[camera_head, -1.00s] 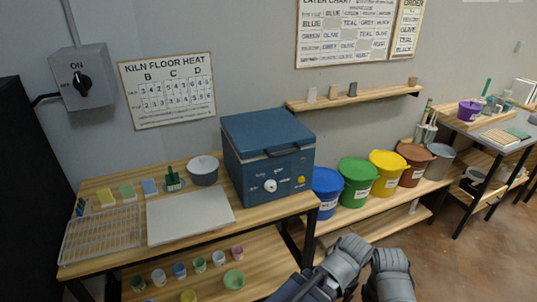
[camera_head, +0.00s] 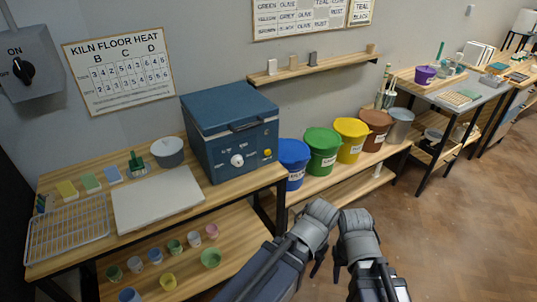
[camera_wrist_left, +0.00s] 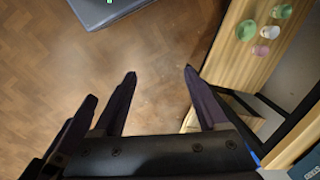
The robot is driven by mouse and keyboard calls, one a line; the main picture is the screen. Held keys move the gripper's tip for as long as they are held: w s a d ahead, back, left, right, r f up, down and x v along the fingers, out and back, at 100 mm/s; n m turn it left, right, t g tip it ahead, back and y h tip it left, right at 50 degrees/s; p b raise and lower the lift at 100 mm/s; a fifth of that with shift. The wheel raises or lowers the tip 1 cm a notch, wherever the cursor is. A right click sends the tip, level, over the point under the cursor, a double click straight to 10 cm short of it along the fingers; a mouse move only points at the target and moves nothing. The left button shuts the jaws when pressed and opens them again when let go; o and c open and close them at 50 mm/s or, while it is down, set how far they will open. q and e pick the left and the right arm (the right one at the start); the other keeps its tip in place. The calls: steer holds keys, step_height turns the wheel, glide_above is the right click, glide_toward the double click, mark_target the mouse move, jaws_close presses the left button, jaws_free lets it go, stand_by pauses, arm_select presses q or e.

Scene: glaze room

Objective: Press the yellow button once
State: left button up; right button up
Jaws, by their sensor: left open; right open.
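The yellow button (camera_head: 267,153) is a small round spot on the front of the blue kiln box (camera_head: 205,155), right of a white knob (camera_head: 237,160). The kiln stands closed on the wooden table's right part. My right gripper (camera_head: 337,269) is low in the middle of the head view, right of and below the kiln, apart from it and mostly covered by my arm. My left gripper shows in the left wrist view (camera_wrist_left: 160,72), open and empty, pointing down over the floor beside the lower shelf. Neither gripper touches the button.
A white board (camera_head: 157,198) and a wire rack (camera_head: 66,236) lie on the table left of the kiln. Buckets, including a blue one (camera_head: 291,165), stand on a low shelf to the right. Small cups sit on the table's lower shelf (camera_head: 235,235). The brown floor (camera_head: 440,235) is clear.

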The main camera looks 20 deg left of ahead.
arm_select(q)
jaws_close()
stand_by(0.4)
stand_by(1.1)
